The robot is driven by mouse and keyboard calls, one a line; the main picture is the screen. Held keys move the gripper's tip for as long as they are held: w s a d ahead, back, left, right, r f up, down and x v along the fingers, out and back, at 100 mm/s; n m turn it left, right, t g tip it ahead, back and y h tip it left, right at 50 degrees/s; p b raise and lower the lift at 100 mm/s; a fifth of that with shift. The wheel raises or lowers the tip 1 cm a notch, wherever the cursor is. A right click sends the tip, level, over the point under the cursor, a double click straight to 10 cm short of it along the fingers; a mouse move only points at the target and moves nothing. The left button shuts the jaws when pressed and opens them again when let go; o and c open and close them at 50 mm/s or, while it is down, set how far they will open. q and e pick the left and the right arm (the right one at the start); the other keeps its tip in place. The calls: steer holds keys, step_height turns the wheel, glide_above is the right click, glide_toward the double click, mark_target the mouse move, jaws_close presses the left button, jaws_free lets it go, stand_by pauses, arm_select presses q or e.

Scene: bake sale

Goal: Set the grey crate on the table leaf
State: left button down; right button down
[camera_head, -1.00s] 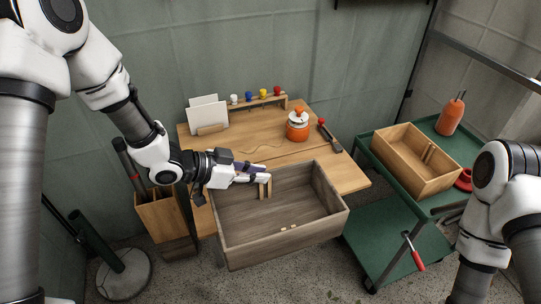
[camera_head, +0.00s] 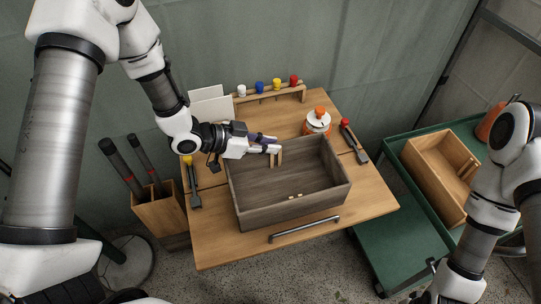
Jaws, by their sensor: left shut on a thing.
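The grey crate (camera_head: 290,216) is an open box of grey-brown wood with light wooden grips. In the head view it is level over the front part of the wooden table, the table leaf (camera_head: 350,225). I cannot tell whether its bottom touches the leaf or hangs slightly above. My left gripper (camera_head: 274,146) is shut on the crate at its far wall, by the light wooden grip. My right arm is at the lower right, but its gripper is not in view.
A metal bar handle (camera_head: 304,230) lies along the leaf's front. An orange-lidded jar (camera_head: 317,123) and dark-handled brushes (camera_head: 354,142) (camera_head: 194,184) are beside the crate. A rack (camera_head: 270,95) with coloured knobs stands behind. A green cart (camera_head: 400,240) with a wooden box (camera_head: 435,178) is right.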

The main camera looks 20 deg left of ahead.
arm_select(q)
steer(key=f, duration=0.4)
steer(key=shift+w+a, duration=0.15)
steer(key=shift+w, duration=0.2)
steer(key=shift+s+r, duration=0.15)
steer(key=shift+s, duration=0.05)
steer(key=c, duration=1.1)
jaws_free()
steer(key=shift+w+f, duration=0.1)
steer(key=shift+f, duration=0.15)
steer(key=shift+c, duration=0.2)
steer(key=shift+r, duration=0.3)
steer(key=p+v, duration=0.1)
steer(key=v, duration=1)
steer(key=shift+r, duration=0.15)
steer(key=shift+s+a, duration=0.25)
steer(key=shift+s, duration=0.05)
